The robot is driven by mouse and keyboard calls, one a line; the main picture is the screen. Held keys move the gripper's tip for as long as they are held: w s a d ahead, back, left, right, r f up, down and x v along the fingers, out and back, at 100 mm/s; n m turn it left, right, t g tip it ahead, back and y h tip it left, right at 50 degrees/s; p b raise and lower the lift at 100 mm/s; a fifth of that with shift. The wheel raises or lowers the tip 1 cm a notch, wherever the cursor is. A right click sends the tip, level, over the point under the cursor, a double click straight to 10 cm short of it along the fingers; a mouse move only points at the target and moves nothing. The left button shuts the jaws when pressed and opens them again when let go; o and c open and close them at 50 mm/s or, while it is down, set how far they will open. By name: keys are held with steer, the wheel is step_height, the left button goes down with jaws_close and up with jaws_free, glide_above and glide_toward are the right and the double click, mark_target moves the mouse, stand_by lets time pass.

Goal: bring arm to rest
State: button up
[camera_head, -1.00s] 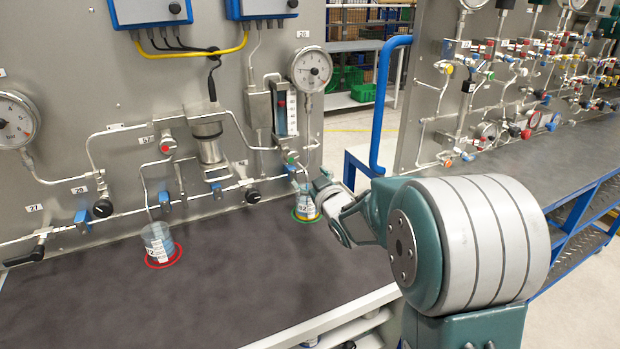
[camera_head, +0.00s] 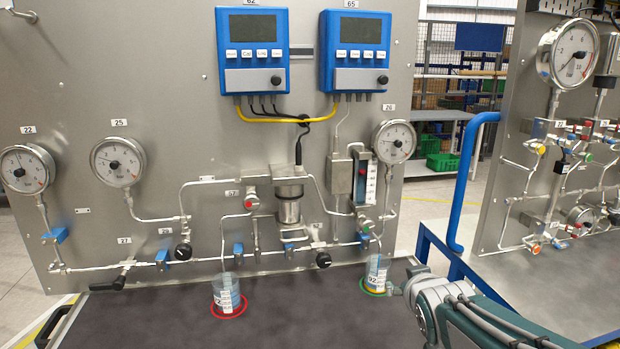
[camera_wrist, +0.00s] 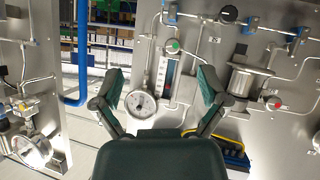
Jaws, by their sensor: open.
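My gripper shows in the wrist view (camera_wrist: 163,85), with its two green-padded fingers spread wide and nothing between them. In the head view my arm comes in from the lower right. Its end (camera_head: 408,284) appears close to the right-hand beaker (camera_head: 377,272), and I cannot tell whether they touch. That beaker stands upright on the dark bench inside a green ring (camera_head: 372,292). A second beaker (camera_head: 226,289) stands farther left inside a red ring (camera_head: 229,307), well apart from the arm.
The grey panel (camera_head: 150,80) carries gauges, pipes, valves and two blue controllers (camera_head: 253,50). The dark bench (camera_head: 300,325) is clear between the beakers and the front. A blue rail (camera_head: 467,180) and a second gauge panel (camera_head: 520,120) stand at right.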

steer(key=s+a+f+m+g, duration=0.1)
steer(key=s+f+g, duration=0.1)
steer(key=s, duration=0.9)
steer(key=s+a+f+g, duration=0.2)
steer(key=s+g, duration=0.2)
steer(key=s, duration=0.8)
steer(key=shift+a+m+g+y, duration=0.2)
steer(key=shift+m+g+y, duration=0.1)
steer(key=shift+m+y, duration=0.1)
stand_by(5.3)
